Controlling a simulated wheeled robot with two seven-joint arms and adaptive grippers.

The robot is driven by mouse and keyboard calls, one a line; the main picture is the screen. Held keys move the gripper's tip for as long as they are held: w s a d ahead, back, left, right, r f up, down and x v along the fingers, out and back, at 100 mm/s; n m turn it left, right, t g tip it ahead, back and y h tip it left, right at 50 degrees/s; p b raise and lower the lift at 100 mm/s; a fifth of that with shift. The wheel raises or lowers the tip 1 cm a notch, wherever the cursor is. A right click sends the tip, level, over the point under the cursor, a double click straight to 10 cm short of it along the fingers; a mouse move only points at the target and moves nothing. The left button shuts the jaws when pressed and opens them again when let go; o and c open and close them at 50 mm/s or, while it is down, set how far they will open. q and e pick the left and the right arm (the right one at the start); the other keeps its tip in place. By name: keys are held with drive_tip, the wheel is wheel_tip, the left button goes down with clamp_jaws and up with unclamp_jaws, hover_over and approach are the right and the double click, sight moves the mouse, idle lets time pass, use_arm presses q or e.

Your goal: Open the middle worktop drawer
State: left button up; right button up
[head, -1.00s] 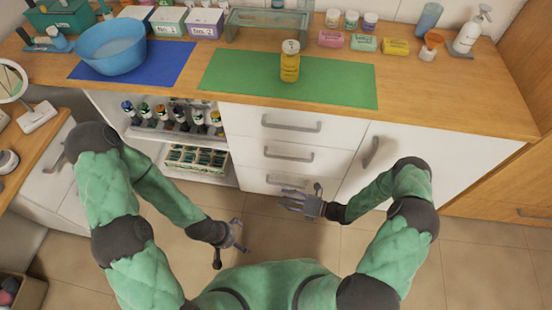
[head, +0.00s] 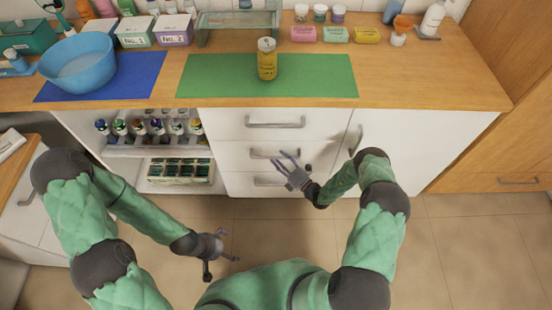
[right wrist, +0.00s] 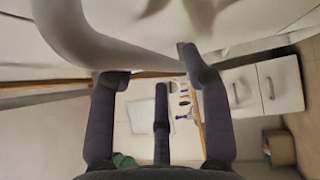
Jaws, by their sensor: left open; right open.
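The white middle drawer (head: 240,154) sits between the top and bottom drawers under the worktop and looks shut. Its grey bar handle (head: 262,154) is partly covered by my right gripper. My right gripper (head: 292,160) is open, with spread fingers at the handle's right part. In the right wrist view, a large curved grey bar (right wrist: 135,58), which looks like a handle, passes close by the open fingertips (right wrist: 152,75). I cannot tell whether they touch it. My left gripper (head: 218,255) is open and empty over the floor, left of and below the drawers.
The top drawer handle (head: 275,122) and bottom drawer handle (head: 268,182) are close above and below. A cupboard door handle (head: 356,140) is to the right. Open shelves (head: 150,152) with bottles are left.

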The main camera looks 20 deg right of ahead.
use_arm(q)
drive_tip(key=shift+f, duration=0.3)
use_arm(e)
drive_tip(key=shift+x, duration=1.15)
clamp_jaws()
drive_tip(key=shift+s, duration=0.15)
